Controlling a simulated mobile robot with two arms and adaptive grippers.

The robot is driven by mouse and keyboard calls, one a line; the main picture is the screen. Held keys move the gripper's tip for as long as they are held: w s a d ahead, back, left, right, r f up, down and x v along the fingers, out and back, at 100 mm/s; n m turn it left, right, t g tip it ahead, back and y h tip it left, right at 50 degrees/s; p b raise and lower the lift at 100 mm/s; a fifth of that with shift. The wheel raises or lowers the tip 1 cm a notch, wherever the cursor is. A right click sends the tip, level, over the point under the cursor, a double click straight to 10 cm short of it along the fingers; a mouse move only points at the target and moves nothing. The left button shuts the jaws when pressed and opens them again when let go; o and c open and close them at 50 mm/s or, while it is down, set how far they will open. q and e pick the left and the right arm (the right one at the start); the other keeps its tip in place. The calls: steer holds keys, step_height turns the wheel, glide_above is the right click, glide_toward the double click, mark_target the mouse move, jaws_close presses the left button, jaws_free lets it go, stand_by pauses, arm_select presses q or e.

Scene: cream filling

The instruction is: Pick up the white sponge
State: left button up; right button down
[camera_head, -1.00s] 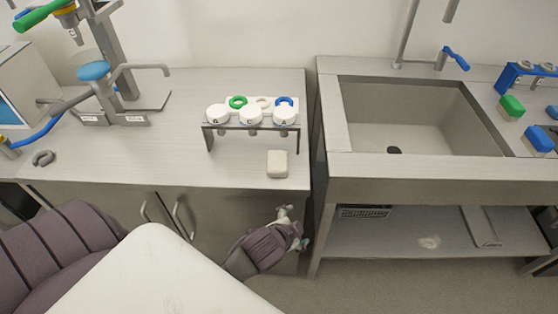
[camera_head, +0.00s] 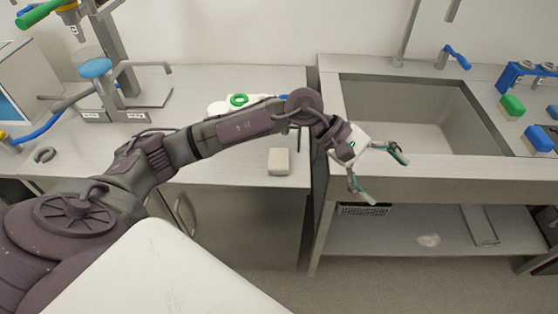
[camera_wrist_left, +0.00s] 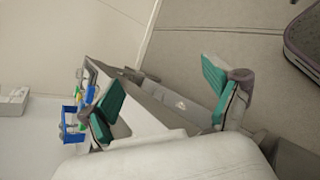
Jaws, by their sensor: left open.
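The white sponge (camera_head: 279,161) lies on the steel counter near its front right corner, below my left forearm in the head view. My left gripper (camera_head: 383,170) is open and empty. It is to the right of the sponge, over the front edge of the sink unit, and apart from the sponge. In the left wrist view the green-padded fingers of this gripper (camera_wrist_left: 165,110) are spread wide with nothing between them. The sponge does not show in the wrist view. My right gripper is in neither view.
My left arm hides most of the rack with white-capped pieces (camera_head: 222,107) behind the sponge. The sink (camera_head: 420,110) stands to the right across a gap. A green sponge (camera_head: 513,107) and a blue sponge (camera_head: 539,139) sit at its right. A steel stand (camera_head: 125,90) is at left.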

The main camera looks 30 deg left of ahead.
arm_select(q)
steer(key=w+a+f+m+y, duration=0.2)
steer(key=a+y, duration=0.1)
steer(key=a, duration=0.4)
steer(key=w+a+f+m+y, duration=0.1)
steer(key=a+y, duration=0.3)
steer(key=a, duration=0.3)
steer(key=r+m+g+y, duration=0.1)
steer(key=m+y, duration=0.1)
steer(key=y, duration=0.3)
glide_above(279, 161)
step_height(279, 161, down, 7)
steer(key=shift+w+r+p, duration=0.1)
steer(key=shift+p, duration=0.55)
steer(key=shift+f, duration=0.55)
steer(key=shift+f+p, duration=0.35)
steer(key=f, duration=0.1)
steer(key=f+p, duration=0.1)
steer(key=f, duration=0.1)
steer(key=shift+s+f, duration=0.2)
steer(key=shift+f, duration=0.5)
steer(key=shift+c, duration=0.3)
